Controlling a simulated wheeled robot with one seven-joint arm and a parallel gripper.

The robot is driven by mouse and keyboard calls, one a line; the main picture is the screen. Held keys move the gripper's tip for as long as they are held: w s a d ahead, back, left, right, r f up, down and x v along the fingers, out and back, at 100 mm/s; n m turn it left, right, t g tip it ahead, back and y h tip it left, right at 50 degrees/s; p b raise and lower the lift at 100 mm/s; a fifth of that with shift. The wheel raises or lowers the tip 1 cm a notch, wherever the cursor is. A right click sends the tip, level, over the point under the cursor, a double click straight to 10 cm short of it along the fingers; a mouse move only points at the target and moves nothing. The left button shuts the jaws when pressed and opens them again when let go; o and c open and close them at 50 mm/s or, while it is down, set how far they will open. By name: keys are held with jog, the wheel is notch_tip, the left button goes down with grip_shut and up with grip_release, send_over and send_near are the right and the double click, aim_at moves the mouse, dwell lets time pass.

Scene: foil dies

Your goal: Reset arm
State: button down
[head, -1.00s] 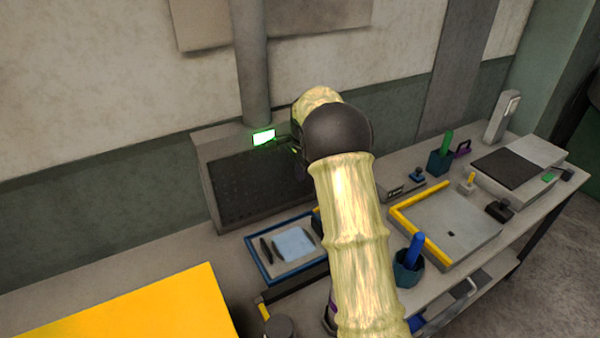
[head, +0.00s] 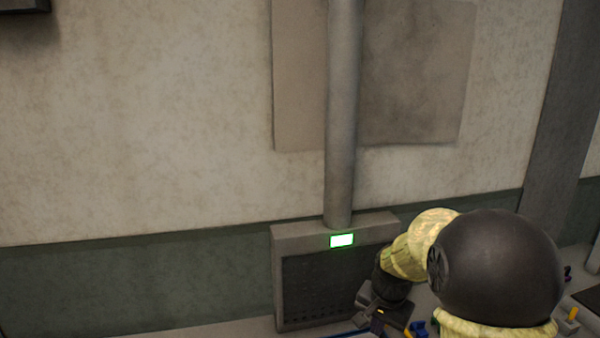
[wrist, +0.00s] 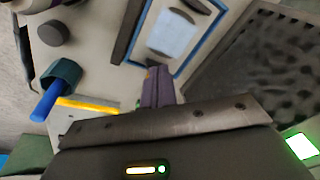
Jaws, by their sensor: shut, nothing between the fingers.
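My arm reaches in from the lower right of the head view, its dark round joint large in front. My gripper (head: 377,324) is at the bottom of that view, in front of the grey vented box's lower right. In the wrist view my gripper's purple fingers (wrist: 157,84) are together with nothing between them. They point toward the blue-rimmed tray (wrist: 196,60), which holds a pale blue pad (wrist: 172,32). I cannot tell the exact gap between fingers and tray.
The vented box (head: 276,285) with a lit green display (head: 341,240) stands against the wall below a vertical pipe (head: 343,120). In the wrist view a teal cup (wrist: 63,73) with a blue-handled item (wrist: 46,102) and a dark round knob (wrist: 53,33) stand at the left.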

jog(key=s+a+f+n, duration=0.2)
jog(key=s+n, duration=0.5)
jog(key=s, duration=0.9)
